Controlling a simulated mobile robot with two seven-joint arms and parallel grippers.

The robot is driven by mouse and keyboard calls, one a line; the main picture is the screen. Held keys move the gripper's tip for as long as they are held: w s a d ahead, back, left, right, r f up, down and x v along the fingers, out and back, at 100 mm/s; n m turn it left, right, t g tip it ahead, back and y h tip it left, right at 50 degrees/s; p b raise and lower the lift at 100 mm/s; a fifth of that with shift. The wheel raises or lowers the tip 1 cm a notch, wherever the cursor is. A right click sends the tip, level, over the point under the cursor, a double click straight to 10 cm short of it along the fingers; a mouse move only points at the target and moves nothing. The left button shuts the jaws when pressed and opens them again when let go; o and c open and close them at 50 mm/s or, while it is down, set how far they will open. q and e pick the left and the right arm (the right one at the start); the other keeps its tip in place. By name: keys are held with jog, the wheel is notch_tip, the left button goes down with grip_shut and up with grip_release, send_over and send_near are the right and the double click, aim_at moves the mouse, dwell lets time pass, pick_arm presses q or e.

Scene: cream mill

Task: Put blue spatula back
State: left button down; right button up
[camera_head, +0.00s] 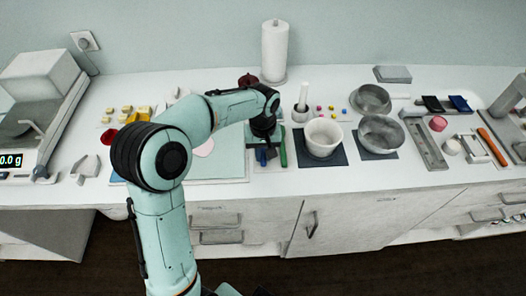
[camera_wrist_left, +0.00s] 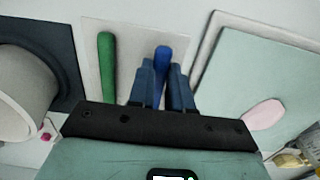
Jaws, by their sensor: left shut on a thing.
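The blue spatula (camera_wrist_left: 162,52) shows as a blue handle between the fingers of my left gripper (camera_wrist_left: 163,72), which is shut on it. In the head view my left gripper (camera_head: 266,148) is low over a pale mat (camera_head: 270,167) on the counter, and a blue bit of the spatula (camera_head: 262,157) shows beside the fingers. I cannot tell whether the spatula touches the mat. A green-handled tool (camera_wrist_left: 106,65) lies on the same mat (camera_wrist_left: 92,32), apart from the fingers; it also shows in the head view (camera_head: 283,152). My right gripper is not in view.
A white bowl (camera_head: 323,137) on a dark mat stands just right of the gripper. A pale green board (camera_head: 232,165) with a pink patch lies to the left. Steel bowls (camera_head: 380,133) are farther right. A paper roll (camera_head: 274,50) stands behind.

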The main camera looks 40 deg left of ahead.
pick_arm(q)
jog(key=shift+f, duration=0.4)
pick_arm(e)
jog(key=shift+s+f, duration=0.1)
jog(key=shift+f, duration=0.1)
pick_arm(q)
jog(key=c, duration=1)
grip_release()
jog(key=shift+o, duration=0.2)
notch_tip(320, 180, up, 13)
jog(key=p, duration=0.1)
jog(key=shift+w+r+p, duration=0.15)
jog(key=shift+r+p, duration=0.05)
jog(key=shift+p, duration=0.15)
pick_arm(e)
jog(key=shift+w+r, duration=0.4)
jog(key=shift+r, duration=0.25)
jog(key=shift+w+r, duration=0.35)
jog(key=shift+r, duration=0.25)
pick_arm(q)
jog(key=shift+a, duration=0.1)
